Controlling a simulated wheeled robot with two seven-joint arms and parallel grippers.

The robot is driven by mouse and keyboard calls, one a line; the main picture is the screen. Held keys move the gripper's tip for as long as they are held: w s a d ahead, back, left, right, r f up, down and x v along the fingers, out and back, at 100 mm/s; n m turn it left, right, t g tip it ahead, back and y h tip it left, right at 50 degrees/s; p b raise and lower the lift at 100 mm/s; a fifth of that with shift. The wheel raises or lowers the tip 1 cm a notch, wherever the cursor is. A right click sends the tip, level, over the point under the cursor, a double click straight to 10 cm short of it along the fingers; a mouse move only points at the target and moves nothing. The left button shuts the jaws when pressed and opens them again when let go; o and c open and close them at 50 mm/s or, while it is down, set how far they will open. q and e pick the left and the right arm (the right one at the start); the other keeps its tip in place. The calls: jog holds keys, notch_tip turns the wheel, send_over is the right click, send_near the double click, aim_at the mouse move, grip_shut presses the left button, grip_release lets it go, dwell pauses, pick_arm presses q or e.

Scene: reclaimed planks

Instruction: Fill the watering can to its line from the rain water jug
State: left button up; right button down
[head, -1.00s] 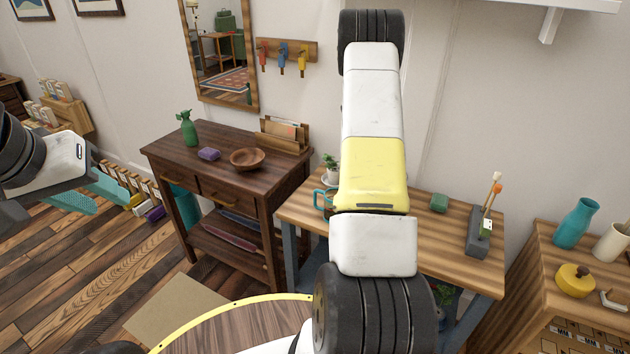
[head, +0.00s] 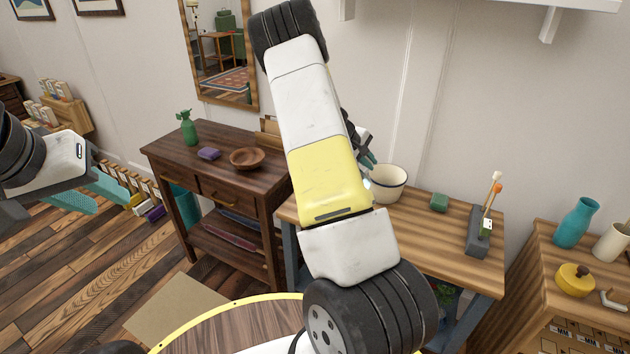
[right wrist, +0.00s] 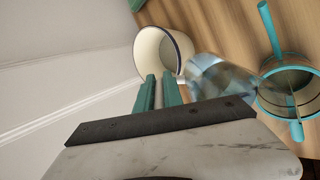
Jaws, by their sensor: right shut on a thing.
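The clear jug (right wrist: 222,78) with bluish water shows in the right wrist view, just beside my right fingertips. In the head view only a small pale part of it (head: 367,184) shows past my forearm. My right gripper (right wrist: 158,92) is shut, apparently on the jug's upper part; the contact itself is hidden. The watering can (right wrist: 262,98), with teal handle and rim, stands on the bench near the jug in the right wrist view. My forearm hides it in the head view. Its fill line cannot be made out. My left gripper (head: 90,192) is open and empty at far left.
A cream pot with a dark rim (head: 386,184) stands on the bench (head: 420,232) close to the jug. A green block (head: 439,202) and a grey holder (head: 478,232) are further right. A dark wooden cabinet (head: 265,185) stands left of the bench.

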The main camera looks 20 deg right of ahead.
jog(key=shift+a+r+h, duration=0.25)
jog(key=shift+r+h, duration=0.25)
dwell(0.8)
jog(key=shift+s+a+r+h+p, duration=0.1)
jog(key=shift+a+h+p, duration=0.05)
jog(key=shift+h+p, duration=0.65)
dwell(2.1)
jog(key=shift+a+r+t+h+p, duration=0.3)
jog(key=shift+r+h+p, duration=0.2)
jog(key=shift+r, duration=0.1)
dwell(3.1)
